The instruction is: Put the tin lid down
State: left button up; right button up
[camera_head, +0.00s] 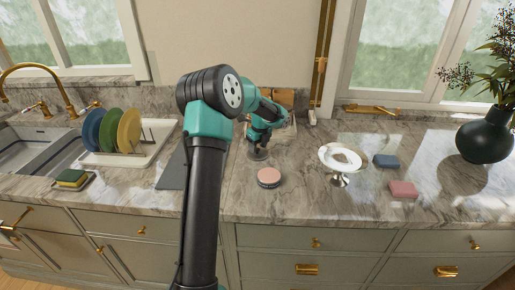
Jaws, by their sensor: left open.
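My left gripper (259,147) is at the middle back of the counter, pointing down, with its jaws open. A small grey disc, which looks like the tin lid (258,156), lies at its fingertips and seems to rest on the counter. Whether the fingers still touch it is too small to tell. A round tin (269,178) with a pink top face stands on the counter just in front of it, apart from the gripper. My right gripper is not in view.
A white stemmed dish (340,159) stands to the right, with a blue block (386,161) and a pink block (402,189) beyond it. A plate rack (150,151), a sponge (72,178) and a sink are left. A dark vase (484,138) stands far right.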

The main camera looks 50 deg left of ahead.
aim_at(260, 155)
pick_arm(q)
notch_tip(260, 155, up, 11)
jog(key=d, duration=0.1)
jog(key=shift+d, duration=0.35)
dwell(0.5)
